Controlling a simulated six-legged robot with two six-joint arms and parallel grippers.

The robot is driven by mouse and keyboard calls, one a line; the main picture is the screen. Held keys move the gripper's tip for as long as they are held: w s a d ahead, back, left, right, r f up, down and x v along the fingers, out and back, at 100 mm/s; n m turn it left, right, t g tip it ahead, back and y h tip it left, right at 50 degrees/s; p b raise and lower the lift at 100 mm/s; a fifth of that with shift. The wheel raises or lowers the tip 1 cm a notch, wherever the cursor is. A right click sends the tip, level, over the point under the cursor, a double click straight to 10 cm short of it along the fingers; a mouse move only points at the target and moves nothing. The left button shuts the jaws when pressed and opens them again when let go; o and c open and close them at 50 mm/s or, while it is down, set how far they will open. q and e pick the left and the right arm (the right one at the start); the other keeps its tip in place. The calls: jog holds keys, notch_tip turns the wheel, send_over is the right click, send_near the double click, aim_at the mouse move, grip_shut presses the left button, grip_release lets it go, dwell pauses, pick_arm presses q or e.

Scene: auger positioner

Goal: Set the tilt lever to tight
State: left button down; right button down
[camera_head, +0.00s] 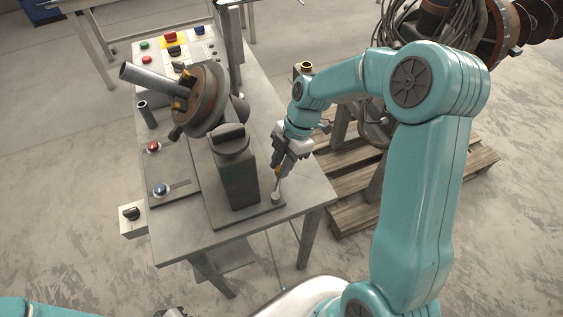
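The positioner (237,170) stands on the grey table, with a round tilted plate (208,99) holding a grey tube (143,77). A small lever (277,188), which looks like the tilt lever, rises from a pale round pivot at the right front corner of the positioner's base plate. My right gripper (279,168) points down at the lever's upper end, where a bit of yellow shows. The fingers hide most of that end, and I cannot tell whether they grip it. Of my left arm, only a teal link and a grey piece, perhaps its gripper (172,313), show at the bottom edge.
Red and blue knobs (153,147) sit along the table's (290,218) left side. A button panel (166,62) stands at the back. A switch box (132,214) is at the left edge. A wooden pallet (350,212) with machinery stands right of the table.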

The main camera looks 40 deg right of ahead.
jog(key=shift+s+d+f+m+b, duration=0.1)
jog(key=shift+s+d+m+b, duration=0.15)
jog(key=shift+m+b, duration=0.5)
jog(key=s+m+t+b, duration=0.1)
jog(key=m+b, duration=0.1)
jog(key=s+d+m+t+b, duration=0.1)
jog(key=m+b, duration=0.1)
jog(key=b, duration=0.1)
jog(key=shift+s+m+h, duration=0.25)
jog(key=shift+m+h, duration=0.05)
jog(key=shift+m, duration=0.05)
jog(key=shift+s+m+t+b, duration=0.45)
jog(key=shift+m+t+b, duration=0.05)
jog(key=shift+m+b, duration=0.3)
jog(key=shift+s+m+h+b, duration=0.35)
jog(key=shift+s+m+h, duration=0.1)
jog(key=shift+m, duration=0.35)
jog(key=shift+s+r+m+t+h+b, duration=0.2)
jog(key=shift+s+m+t+h+b, duration=0.25)
jog(key=shift+m, duration=0.75)
jog(key=shift+s+a, duration=0.1)
jog(key=shift+s, duration=0.1)
jog(key=c, duration=0.9)
grip_release()
jog(key=shift+s, duration=0.1)
